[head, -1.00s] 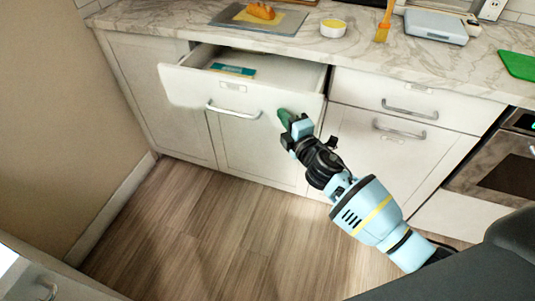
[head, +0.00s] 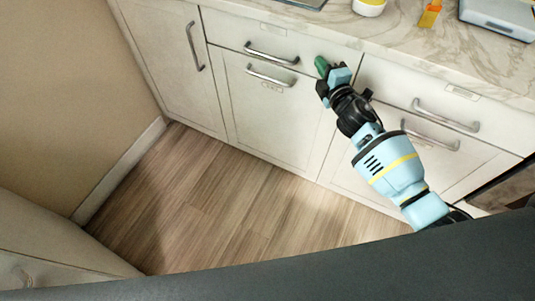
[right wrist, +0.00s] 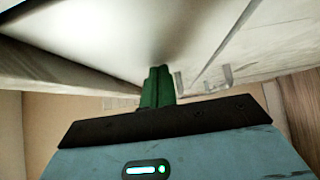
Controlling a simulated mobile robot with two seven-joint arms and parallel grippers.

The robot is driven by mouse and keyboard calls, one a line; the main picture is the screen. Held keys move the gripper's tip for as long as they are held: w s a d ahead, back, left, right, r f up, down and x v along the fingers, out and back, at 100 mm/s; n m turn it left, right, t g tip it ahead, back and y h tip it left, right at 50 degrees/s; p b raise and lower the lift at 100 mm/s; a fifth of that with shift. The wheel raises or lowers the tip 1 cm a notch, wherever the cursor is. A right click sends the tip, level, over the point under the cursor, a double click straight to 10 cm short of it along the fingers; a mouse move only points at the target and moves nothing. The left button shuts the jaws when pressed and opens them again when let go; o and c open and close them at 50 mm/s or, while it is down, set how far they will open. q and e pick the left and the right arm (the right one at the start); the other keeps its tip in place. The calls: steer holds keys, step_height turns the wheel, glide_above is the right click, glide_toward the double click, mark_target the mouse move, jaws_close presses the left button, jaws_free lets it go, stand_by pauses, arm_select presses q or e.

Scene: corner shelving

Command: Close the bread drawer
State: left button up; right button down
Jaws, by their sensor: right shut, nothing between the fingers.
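The bread drawer's white front (head: 225,32) is in the upper middle of the head view, with a metal handle (head: 271,54). It looks flush with the cabinet under the counter, and its inside is hidden. My right gripper (head: 321,66) is at the right end of this front, with its green fingers shut and empty. In the right wrist view the green fingers (right wrist: 157,88) are together, close against a white surface; I cannot tell whether they touch it. My left gripper is in neither view.
The marble counter (head: 420,50) runs above, holding a white bowl (head: 369,7), an orange-handled brush (head: 430,14) and a grey scale-like box (head: 500,18). Another drawer (head: 400,85) is shut at the right. Wooden floor (head: 210,200) in front is clear.

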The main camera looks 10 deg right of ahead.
steer(key=shift+w+d+r, duration=0.15)
steer(key=shift+d+r, duration=0.05)
steer(key=shift+d, duration=0.05)
